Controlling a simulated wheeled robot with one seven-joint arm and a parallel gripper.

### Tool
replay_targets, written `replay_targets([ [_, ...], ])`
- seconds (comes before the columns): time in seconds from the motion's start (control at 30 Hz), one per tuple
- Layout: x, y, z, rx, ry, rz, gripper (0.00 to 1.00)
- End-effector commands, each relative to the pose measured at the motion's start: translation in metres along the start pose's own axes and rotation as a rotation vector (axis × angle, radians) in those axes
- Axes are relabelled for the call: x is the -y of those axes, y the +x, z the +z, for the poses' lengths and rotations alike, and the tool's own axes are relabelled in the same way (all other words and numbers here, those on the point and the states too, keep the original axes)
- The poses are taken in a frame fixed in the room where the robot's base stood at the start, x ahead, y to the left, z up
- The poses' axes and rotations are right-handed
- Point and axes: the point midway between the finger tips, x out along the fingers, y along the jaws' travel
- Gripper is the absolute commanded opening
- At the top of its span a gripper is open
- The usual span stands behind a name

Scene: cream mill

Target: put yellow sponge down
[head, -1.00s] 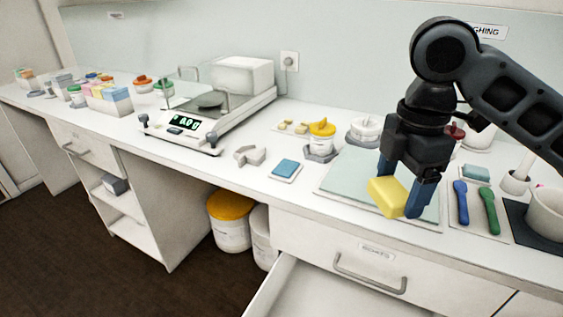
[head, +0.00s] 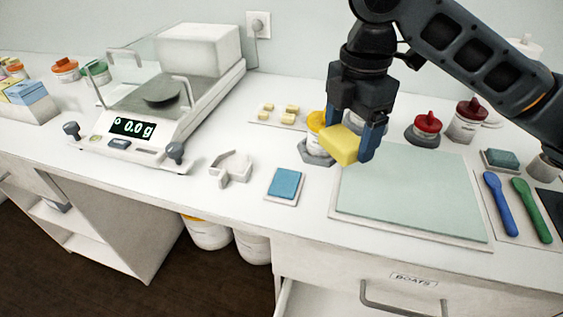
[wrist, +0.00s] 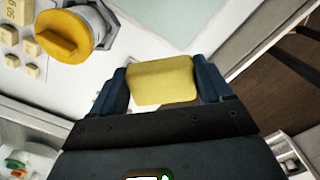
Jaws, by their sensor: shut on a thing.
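The yellow sponge (head: 341,146) is a small block between the blue fingers of my gripper (head: 353,142). My gripper is shut on it and holds it above the counter, near the left back corner of the pale green mat (head: 410,190). In the wrist view the sponge (wrist: 162,80) sits between both fingertips of my gripper (wrist: 165,85). A blue sponge-like block (head: 285,183) lies on a small white tile in front and to the left.
A scale reading 0.0 g (head: 132,128) stands at the left. A yellow-lidded jar (head: 316,121) is close behind the held sponge. A blue spoon (head: 502,206) and a green one (head: 532,210) lie right of the mat. The mat is bare. A drawer below is open.

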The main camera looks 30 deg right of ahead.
Motion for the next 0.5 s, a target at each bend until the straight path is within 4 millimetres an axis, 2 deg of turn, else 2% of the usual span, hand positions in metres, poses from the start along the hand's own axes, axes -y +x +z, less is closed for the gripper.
replay_targets([
  [0.03,-0.006,0.007,-0.01,-0.004,-0.004,-0.004,0.45],
  [0.23,-0.035,0.031,-0.041,-0.002,-0.003,-0.004,0.45],
  [0.5,-0.062,0.055,-0.069,0.001,-0.001,-0.001,0.45],
])
